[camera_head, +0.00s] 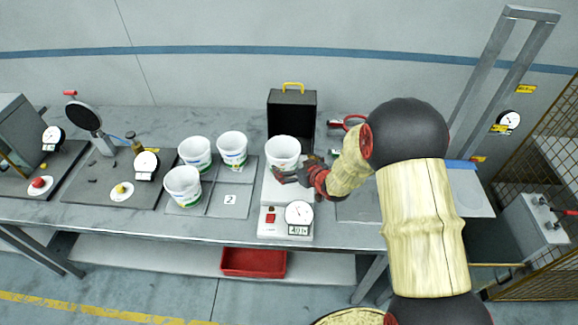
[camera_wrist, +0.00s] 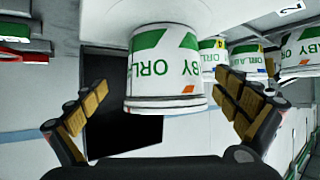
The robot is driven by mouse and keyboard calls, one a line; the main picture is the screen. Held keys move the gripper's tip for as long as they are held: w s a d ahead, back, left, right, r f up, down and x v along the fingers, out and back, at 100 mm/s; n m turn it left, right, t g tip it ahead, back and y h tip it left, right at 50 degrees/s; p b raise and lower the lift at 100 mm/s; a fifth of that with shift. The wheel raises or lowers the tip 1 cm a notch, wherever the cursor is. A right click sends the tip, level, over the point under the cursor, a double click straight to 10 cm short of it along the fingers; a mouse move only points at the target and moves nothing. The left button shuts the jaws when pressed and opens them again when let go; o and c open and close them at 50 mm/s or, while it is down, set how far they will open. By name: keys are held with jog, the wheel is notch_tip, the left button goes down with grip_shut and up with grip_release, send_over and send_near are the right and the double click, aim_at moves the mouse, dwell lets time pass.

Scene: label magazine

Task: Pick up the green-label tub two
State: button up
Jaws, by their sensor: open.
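A white tub (camera_head: 283,150) stands upright on the white scale's plate in the head view. In the wrist view, which looks upside down, this tub (camera_wrist: 165,75) shows a green-and-white label with green letters and a small orange mark. No number can be read on it, so I cannot tell whether it is tub two. My gripper (camera_head: 287,177) is at the tub's near right side. In the wrist view my gripper (camera_wrist: 165,115) is open, one padded finger on each side of the tub, with visible gaps.
Three more white tubs (camera_head: 195,150) (camera_head: 232,147) (camera_head: 183,186) stand on a grey mat to the left, by a card marked 2 (camera_head: 230,199). An open black case (camera_head: 291,110) stands behind the scale (camera_head: 286,222). A red bin (camera_head: 253,262) is below the bench.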

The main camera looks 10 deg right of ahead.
jog(key=x, duration=0.3)
jog(key=shift+d, duration=0.1)
jog(key=c, duration=0.3)
jog(key=c, duration=0.7)
jog(key=shift+r, duration=0.1)
